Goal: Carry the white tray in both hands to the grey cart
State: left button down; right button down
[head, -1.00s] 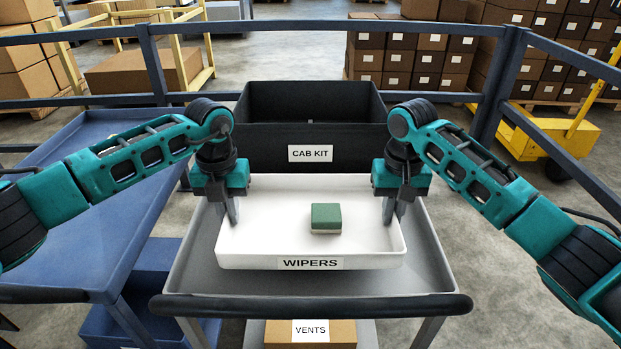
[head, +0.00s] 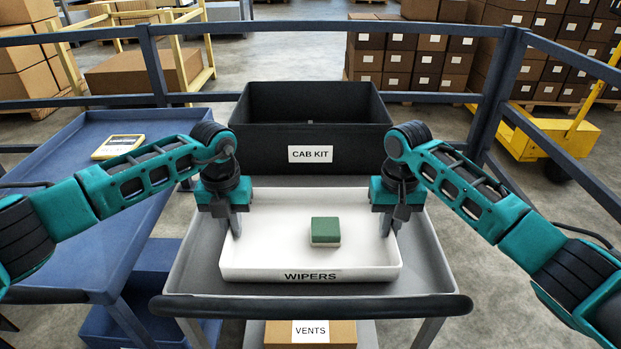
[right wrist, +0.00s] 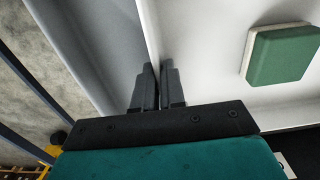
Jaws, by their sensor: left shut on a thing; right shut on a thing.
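The white tray (head: 270,262), labelled WIPERS, is over the top of the grey cart (head: 190,275) in the head view. I cannot tell for sure whether it rests on the cart or hangs just above it. A green and white block (head: 325,231) lies inside the tray, right of the middle. My left gripper (head: 236,232) is shut on the tray's left wall. My right gripper (head: 386,228) is shut on its right wall. In the right wrist view my right gripper's fingers (right wrist: 158,75) straddle the tray wall, with the green block (right wrist: 283,55) to the right.
A black CAB KIT bin (head: 310,147) stands at the back of the cart. A VENTS box (head: 310,333) is on the shelf below. A blue cart (head: 85,210) with a yellow device (head: 118,146) stands on the left. Blue rails (head: 420,98) run behind.

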pick_arm(q)
jog(key=shift+f, duration=0.3)
pick_arm(e)
jog(key=shift+f, duration=0.3)
pick_arm(q)
jog(key=c, duration=1.2)
grip_release()
pick_arm(e)
jog(key=c, duration=1.2)
grip_release()
pick_arm(q)
jog(key=shift+r, duration=0.1)
pick_arm(e)
jog(key=shift+r, duration=0.25)
pick_arm(q)
notch_tip(320, 180, up, 12)
jog(key=shift+f, duration=0.1)
pick_arm(e)
notch_tip(320, 180, up, 12)
jog(key=shift+f, duration=0.2)
